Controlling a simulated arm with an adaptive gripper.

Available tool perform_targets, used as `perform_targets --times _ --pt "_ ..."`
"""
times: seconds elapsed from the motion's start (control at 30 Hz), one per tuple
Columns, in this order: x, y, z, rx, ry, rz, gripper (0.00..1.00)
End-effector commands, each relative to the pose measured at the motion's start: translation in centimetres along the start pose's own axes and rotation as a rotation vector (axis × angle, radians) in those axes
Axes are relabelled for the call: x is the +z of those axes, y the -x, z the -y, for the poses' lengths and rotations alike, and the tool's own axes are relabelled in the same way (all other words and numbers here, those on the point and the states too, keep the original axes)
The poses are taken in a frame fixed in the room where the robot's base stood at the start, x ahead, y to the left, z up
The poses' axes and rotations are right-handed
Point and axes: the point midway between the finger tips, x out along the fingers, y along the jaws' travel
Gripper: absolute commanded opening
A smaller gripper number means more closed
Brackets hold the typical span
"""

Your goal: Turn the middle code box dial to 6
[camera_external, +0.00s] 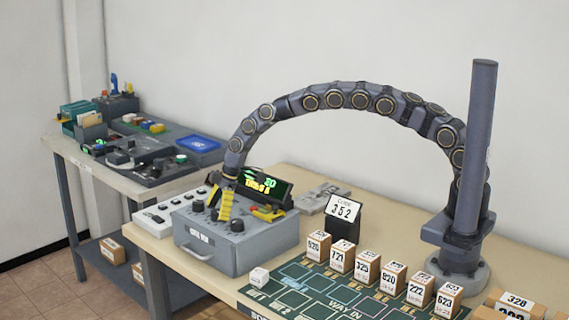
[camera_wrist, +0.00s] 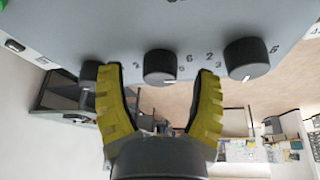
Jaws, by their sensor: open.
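The grey code box (camera_external: 236,252) stands on the near table with several black dials on top. In the wrist view, three dark dials show on its pale face: a left dial (camera_wrist: 90,75), the middle dial (camera_wrist: 160,66) and a right dial (camera_wrist: 248,58). My gripper (camera_wrist: 160,71) is open, with one yellow finger on each side of the middle dial. I cannot tell whether either finger touches it. A 2 and a 6 show near the middle dial; its exact setting is unclear. In the external view, my gripper (camera_external: 221,203) is down over the box and partly hides its dials.
A lit display (camera_external: 263,186) stands close behind my gripper. A red and yellow item (camera_external: 268,213) lies at the box's right side. A white switch panel (camera_external: 158,214) is to the left. A 352 sign (camera_external: 342,211) and several numbered blocks (camera_external: 366,265) stand to the right.

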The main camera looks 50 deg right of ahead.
Motion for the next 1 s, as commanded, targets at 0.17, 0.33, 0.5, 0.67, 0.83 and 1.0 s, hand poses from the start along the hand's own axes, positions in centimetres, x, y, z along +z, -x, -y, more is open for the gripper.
perform_targets --times 0.17,0.33,0.5,0.67,0.83,1.0 --pt "-0.1 2.7 -0.2 0.007 0.001 -0.003 0.65" --pt "0.0 6.2 -0.1 0.004 -0.001 -0.001 0.65" --pt "-0.1 9.4 -0.1 0.005 0.0 -0.004 0.65" --pt "0.0 11.1 0.0 0.001 0.0 -0.001 0.65" --pt "0.0 11.6 0.0 -0.001 0.0 0.001 0.65" --pt "0.0 11.6 0.0 -0.001 0.0 0.001 0.65"
